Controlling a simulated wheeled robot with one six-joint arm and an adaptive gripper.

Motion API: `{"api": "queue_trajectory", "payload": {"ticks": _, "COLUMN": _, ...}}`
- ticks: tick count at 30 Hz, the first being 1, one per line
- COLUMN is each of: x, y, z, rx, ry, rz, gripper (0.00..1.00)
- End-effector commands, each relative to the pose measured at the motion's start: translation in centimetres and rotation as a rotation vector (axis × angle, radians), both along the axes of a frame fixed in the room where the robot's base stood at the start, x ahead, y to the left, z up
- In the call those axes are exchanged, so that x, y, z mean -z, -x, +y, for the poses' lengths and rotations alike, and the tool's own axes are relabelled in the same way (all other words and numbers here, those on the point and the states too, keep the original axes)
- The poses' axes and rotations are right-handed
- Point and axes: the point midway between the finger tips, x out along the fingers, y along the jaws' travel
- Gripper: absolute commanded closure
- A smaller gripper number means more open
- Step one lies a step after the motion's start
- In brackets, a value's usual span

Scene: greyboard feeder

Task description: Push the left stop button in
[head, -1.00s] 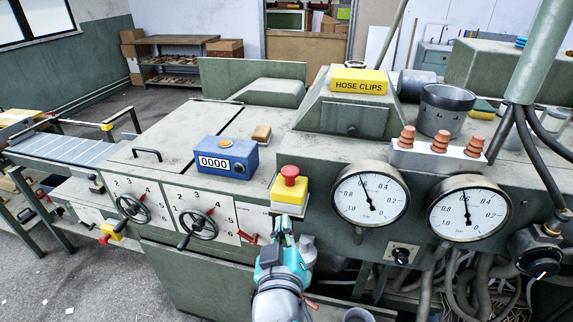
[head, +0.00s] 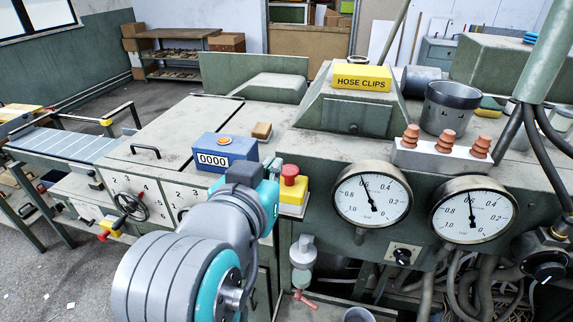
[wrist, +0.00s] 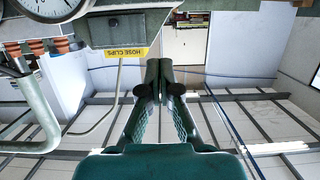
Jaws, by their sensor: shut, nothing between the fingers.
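A second red stop button (head: 290,174) tops a yellow box (head: 294,190) in the middle of the front. My gripper (head: 271,180) is raised just left of this middle button in the head view, far right of the left button; I cannot tell whether it touches the middle box. In the wrist view my gripper (wrist: 160,78) has its fingers together with nothing between them. Neither button shows in the wrist view.
The blue counter box (head: 225,150) stands on the machine top behind my gripper. A handwheel (head: 131,205) sticks out right of the left button; my arm covers the other handwheel. Two gauges (head: 371,198) are at right. The floor at front left is open.

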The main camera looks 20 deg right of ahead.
Motion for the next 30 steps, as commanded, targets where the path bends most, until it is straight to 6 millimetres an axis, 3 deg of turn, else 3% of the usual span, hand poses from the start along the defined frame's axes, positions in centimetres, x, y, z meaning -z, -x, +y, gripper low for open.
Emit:
{"api": "queue_trajectory", "payload": {"ticks": 14, "x": 0.1, "y": -0.5, "z": -0.4, "rx": 0.002, "ry": -0.001, "rz": 0.001, "gripper": 1.0}}
{"api": "queue_trajectory", "payload": {"ticks": 30, "x": 2.3, "y": -7.4, "z": -5.6, "rx": 0.005, "ry": 0.0, "rz": 0.002, "gripper": 1.0}}
